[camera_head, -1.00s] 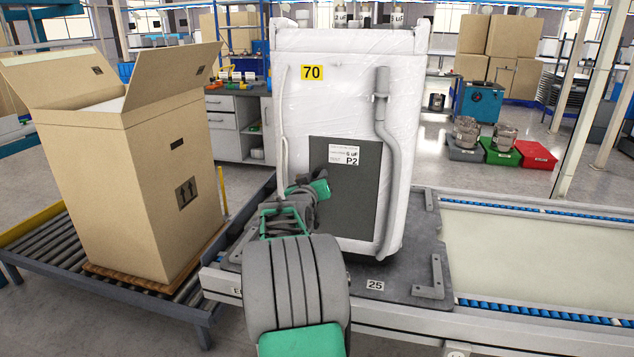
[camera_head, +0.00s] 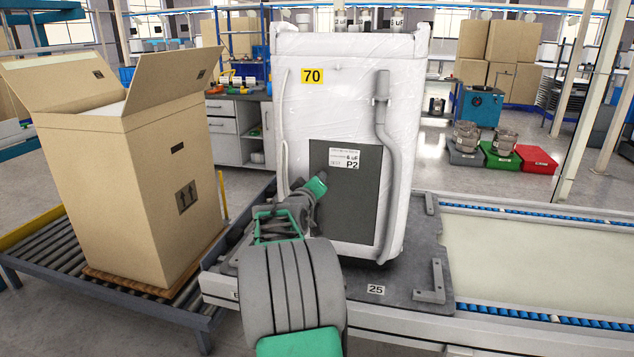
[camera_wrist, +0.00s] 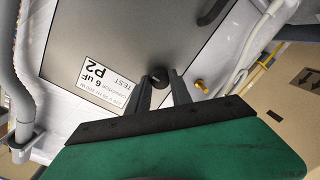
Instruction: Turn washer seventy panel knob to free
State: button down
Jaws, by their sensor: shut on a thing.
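The white, film-wrapped washer (camera_head: 345,105) with the yellow 70 label (camera_head: 312,76) stands upright on a dark plate. Its lower dark grey panel (camera_head: 362,205) bears a white P2 label (camera_head: 344,159), which also shows upside down in the wrist view (camera_wrist: 98,75). A small black round knob (camera_wrist: 159,73) sits near the panel's edge, between my fingertips. My gripper (camera_wrist: 161,82) is shut on this knob; in the head view my gripper (camera_head: 318,184) is at the panel's left side. The knob's pointer and any free marking cannot be made out.
A grey hose (camera_head: 388,150) runs down the washer's right side. A brass-coloured fitting (camera_wrist: 201,86) and a black handle (camera_wrist: 213,12) lie close to my fingers. A large open carton (camera_head: 150,180) stands left on rollers. The conveyor (camera_head: 540,250) at right is clear.

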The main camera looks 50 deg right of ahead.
jog(key=c, duration=1.1)
grip_release()
jog(key=shift+c, duration=0.2)
jog(key=shift+a, duration=0.1)
jog(key=v, duration=0.7)
jog(key=shift+a, duration=0.25)
jog(key=shift+s, duration=0.15)
